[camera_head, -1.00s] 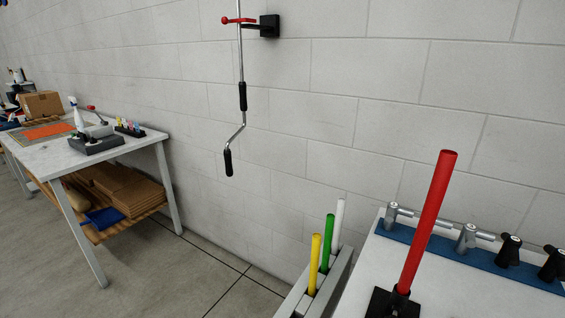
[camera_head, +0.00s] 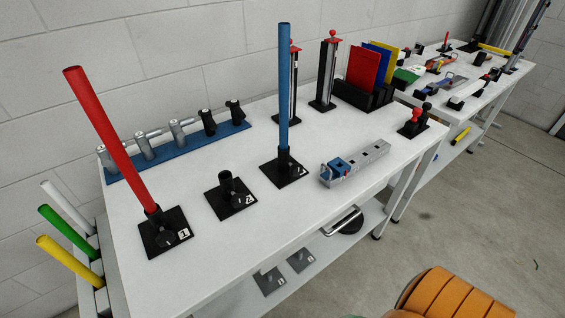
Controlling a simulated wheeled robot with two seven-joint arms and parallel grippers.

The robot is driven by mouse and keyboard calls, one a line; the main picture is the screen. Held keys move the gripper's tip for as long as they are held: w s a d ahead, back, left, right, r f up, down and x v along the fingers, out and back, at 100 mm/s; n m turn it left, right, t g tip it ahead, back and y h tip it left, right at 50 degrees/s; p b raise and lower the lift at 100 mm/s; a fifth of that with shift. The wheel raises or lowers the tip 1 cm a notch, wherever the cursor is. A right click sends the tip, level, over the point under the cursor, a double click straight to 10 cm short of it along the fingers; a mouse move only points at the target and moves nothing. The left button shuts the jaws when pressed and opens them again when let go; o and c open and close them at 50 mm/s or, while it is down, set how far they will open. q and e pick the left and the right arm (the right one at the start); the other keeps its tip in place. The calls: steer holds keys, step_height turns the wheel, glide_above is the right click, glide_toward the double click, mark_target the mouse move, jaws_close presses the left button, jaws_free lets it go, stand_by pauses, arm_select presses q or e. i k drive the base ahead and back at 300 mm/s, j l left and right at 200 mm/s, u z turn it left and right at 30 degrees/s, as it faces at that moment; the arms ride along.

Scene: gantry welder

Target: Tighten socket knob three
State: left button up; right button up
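Three black socket bases stand in a row on the white table (camera_head: 140,284). The socket on the right (camera_head: 284,172) holds an upright blue tube (camera_head: 284,85); its label is too small to read surely. Its knob is small and dark at the base, and how tight it is cannot be told. The middle socket (camera_head: 228,194), labelled 2, has no tube. The left socket (camera_head: 165,236), labelled 1, holds a red tube (camera_head: 110,140) that leans to the left. Neither of my grippers is in view.
A blue rail (camera_head: 120,176) with several silver and black handles lies behind the sockets. A grey block with blue parts (camera_head: 358,165) lies right of the blue tube. Yellow, green and white tubes (camera_head: 68,260) stand at the left. An orange ribbed object (camera_head: 455,295) is cut off below.

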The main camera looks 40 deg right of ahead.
mark_target(295, 168)
steer(key=z, duration=1.25)
steer(key=i+l+u, duration=0.15)
steer(key=l+u, duration=0.3)
steer(key=l, duration=0.15)
steer(key=l+u, duration=0.9)
steer(key=l, duration=0.25)
steer(key=k+l+u, duration=0.2)
steer(key=l+u, duration=0.25)
steer(key=l, duration=0.15)
